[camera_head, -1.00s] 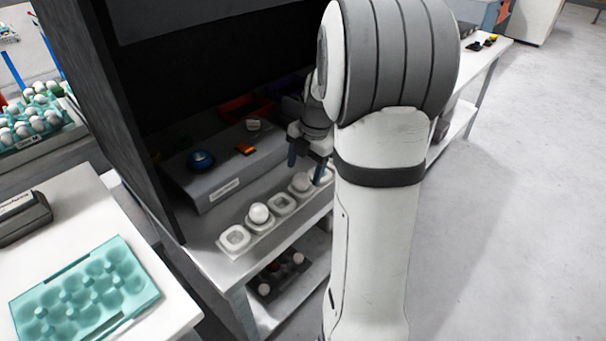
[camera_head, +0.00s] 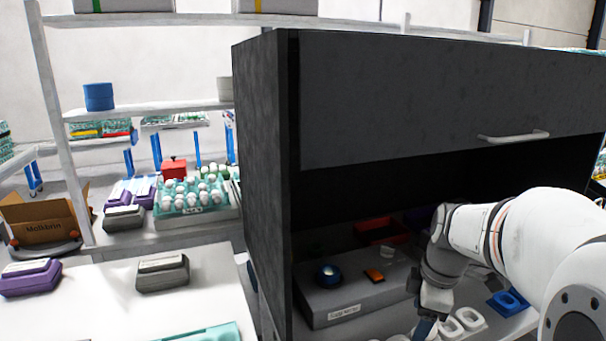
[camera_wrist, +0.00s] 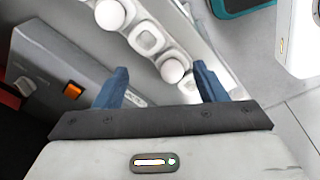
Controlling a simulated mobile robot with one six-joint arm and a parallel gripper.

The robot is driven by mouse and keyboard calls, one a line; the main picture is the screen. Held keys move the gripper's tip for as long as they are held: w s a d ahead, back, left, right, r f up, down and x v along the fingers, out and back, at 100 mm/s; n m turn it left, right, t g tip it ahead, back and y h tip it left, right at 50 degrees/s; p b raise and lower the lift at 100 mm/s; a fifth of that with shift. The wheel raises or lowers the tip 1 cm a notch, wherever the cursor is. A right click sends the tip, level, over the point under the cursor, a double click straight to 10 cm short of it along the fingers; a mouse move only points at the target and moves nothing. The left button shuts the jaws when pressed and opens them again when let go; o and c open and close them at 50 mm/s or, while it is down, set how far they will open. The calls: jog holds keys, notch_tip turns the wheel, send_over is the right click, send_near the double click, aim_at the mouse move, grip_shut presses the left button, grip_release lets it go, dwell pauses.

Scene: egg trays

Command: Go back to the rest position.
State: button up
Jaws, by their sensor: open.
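My gripper (camera_head: 428,326) hangs low inside the dark cabinet at the right of the head view, partly cut off by the bottom edge. In the wrist view my gripper (camera_wrist: 160,84) is open, with two blue fingers spread apart and nothing held between them. A row of white cups (camera_wrist: 147,38) lies beyond the fingers. One egg (camera_wrist: 110,14) and another egg (camera_wrist: 172,70) sit in cups, with an empty cup between them. The second egg appears between the fingertips in the picture, and I see no contact with it.
The cabinet (camera_head: 265,150) has a side wall and an overhanging front close to my arm. A grey box (camera_head: 350,304) with a blue dome stands inside. A blue square piece (camera_head: 507,300) lies to the right. A teal egg tray (camera_head: 205,334) lies at the lower left.

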jog(key=s+a+m, duration=0.4)
jog(key=s+m, duration=0.2)
jog(key=m, duration=0.1)
jog(key=s+a+m+t+p, duration=0.1)
jog(key=s+a+m, duration=0.2)
jog(key=s+m, duration=0.3)
jog(key=shift+s+a+r+m+h+p, duration=0.15)
jog(key=shift+a+m+h+p, duration=0.2)
jog(key=shift+m, duration=0.25)
